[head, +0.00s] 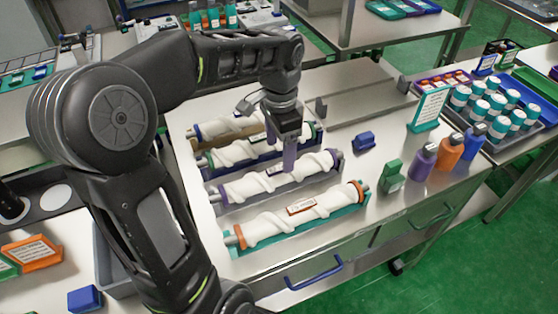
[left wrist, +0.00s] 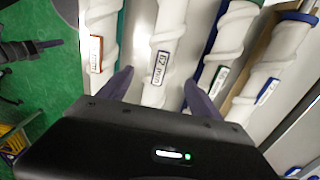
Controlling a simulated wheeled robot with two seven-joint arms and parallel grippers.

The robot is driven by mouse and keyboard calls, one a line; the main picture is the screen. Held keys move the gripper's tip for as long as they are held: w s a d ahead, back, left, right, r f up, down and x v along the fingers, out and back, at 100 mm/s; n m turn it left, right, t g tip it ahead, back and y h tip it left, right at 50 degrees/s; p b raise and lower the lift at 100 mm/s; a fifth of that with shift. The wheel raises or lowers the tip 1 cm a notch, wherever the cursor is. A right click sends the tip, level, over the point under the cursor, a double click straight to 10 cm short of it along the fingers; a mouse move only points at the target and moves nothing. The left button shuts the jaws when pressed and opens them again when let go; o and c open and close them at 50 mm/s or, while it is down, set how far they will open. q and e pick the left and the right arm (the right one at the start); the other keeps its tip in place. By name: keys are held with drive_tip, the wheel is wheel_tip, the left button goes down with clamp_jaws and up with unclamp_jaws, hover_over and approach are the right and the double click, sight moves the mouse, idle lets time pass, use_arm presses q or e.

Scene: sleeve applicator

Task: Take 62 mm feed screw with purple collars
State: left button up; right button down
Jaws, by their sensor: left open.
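The feed screw with purple collars (head: 262,184) is a white spiral rod lying in a grey cradle, third from the back in a row. Its label reads 62 mm in the left wrist view (left wrist: 163,45). My left gripper (head: 288,160) points down over this screw, near its middle. In the left wrist view the two purple fingers (left wrist: 158,92) are open, one on each side of the screw, with nothing visibly clamped. Whether they touch it cannot be told. My right gripper is not in view.
A feed screw with orange collars (head: 300,213) lies in a teal cradle in front. Screws with green collars (head: 240,152) and blue collars (head: 225,126) lie behind. Purple, orange and blue bottles (head: 448,150) stand to the right.

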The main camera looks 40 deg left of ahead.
sight(280, 169)
use_arm(q)
drive_tip(key=shift+s+d+r, duration=0.1)
drive_tip(key=shift+s+d, duration=0.05)
drive_tip(key=shift+f, duration=1.4)
drive_tip(key=shift+f+p, duration=0.6)
drive_tip(key=shift+f, duration=2)
clamp_jaws()
drive_tip(key=shift+r, duration=0.1)
